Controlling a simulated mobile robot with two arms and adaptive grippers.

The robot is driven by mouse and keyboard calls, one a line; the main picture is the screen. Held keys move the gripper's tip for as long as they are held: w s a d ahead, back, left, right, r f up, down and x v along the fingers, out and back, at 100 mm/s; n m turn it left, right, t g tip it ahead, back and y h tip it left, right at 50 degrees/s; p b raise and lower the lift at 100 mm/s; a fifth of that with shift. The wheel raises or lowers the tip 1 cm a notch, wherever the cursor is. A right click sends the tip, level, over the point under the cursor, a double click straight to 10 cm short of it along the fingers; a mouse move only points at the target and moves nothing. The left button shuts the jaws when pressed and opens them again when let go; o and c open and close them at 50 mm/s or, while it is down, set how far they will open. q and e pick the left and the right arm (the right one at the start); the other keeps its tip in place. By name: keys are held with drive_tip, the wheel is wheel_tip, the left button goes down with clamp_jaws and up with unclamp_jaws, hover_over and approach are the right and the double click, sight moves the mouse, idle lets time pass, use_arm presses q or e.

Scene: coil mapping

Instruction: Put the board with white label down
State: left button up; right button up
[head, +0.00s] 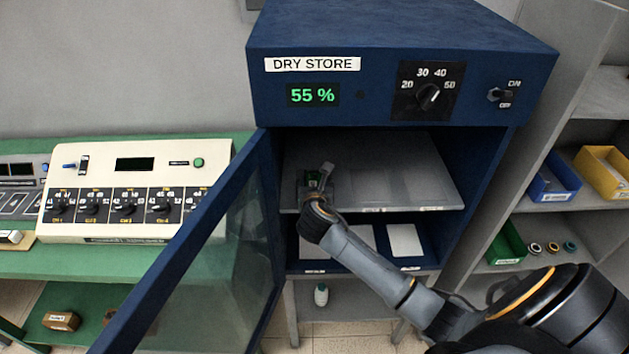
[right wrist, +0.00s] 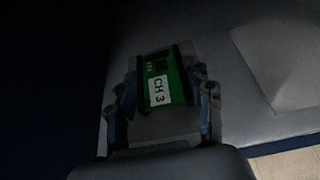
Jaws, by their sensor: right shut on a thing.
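The board with white label (right wrist: 162,78) is green, and its label reads "CH 3" in the right wrist view. It shows small and partly hidden in the head view (head: 313,180), at the left of the cabinet's upper shelf (head: 400,180). My right gripper (right wrist: 165,95) is shut on the board, with a finger at each side of it. The gripper also shows in the head view (head: 318,182), reaching into the cabinet. The board is over or on a light patch of the shelf; I cannot tell whether it touches. My left gripper is not in view.
The blue dry store cabinet (head: 390,30) has its glass door (head: 200,270) open to the left. The lower shelf holds pale patches (head: 404,240). A control console (head: 130,200) stands left; bins (head: 550,180) sit on shelves at right. The upper shelf's right part is clear.

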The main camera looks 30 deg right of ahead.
drive_tip(key=shift+f, duration=0.1)
drive_tip(key=o, duration=1.2)
